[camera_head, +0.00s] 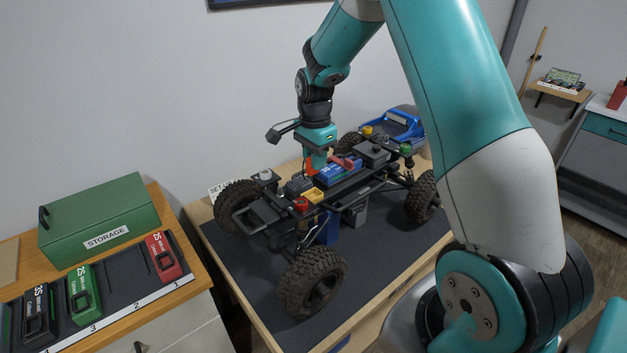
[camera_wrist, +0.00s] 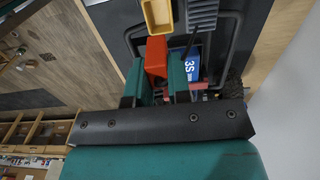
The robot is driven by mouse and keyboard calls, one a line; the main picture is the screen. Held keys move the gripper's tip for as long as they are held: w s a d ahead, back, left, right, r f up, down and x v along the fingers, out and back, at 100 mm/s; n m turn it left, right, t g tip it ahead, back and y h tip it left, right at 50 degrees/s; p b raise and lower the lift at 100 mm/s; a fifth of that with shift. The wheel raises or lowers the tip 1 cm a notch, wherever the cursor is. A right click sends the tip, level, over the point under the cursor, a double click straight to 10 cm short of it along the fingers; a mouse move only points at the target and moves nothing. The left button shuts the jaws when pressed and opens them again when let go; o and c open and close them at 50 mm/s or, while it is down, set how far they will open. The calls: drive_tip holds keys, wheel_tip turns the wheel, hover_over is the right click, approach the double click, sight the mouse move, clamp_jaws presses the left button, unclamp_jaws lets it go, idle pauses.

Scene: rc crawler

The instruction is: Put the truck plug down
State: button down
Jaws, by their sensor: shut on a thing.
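My gripper (camera_head: 316,160) is over the middle of the RC crawler (camera_head: 262,218), beside the blue battery (camera_head: 338,174). It is shut on an orange-red block, which looks like the truck plug (camera_wrist: 156,52); the plug also shows low at the gripper in the head view (camera_head: 309,166). In the wrist view, the teal fingers of my gripper (camera_wrist: 156,84) are on either side of the plug. The blue battery marked 3S (camera_wrist: 190,66) is just right of it. A yellow part (camera_wrist: 157,15) lies beyond the plug. I cannot tell whether the plug touches the chassis.
The crawler stands on a dark mat (camera_head: 250,290) on a wooden table. A blue truck body (camera_head: 405,125) is behind it. At the left are a green storage box (camera_head: 97,220) and a rack with red (camera_head: 163,256), green (camera_head: 84,291) and black (camera_head: 38,315) packs.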

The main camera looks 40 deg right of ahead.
sight(315, 197)
wheel_tip(315, 197, down, 8)
drive_tip(key=shift+r+p, duration=0.1)
drive_tip(key=shift+p, duration=0.65)
drive_tip(key=shift+f, duration=0.2)
drive_tip(key=c, duration=1.1)
unclamp_jaws()
drive_tip(key=shift+o, duration=0.2)
drive_tip(key=shift+r, duration=0.1)
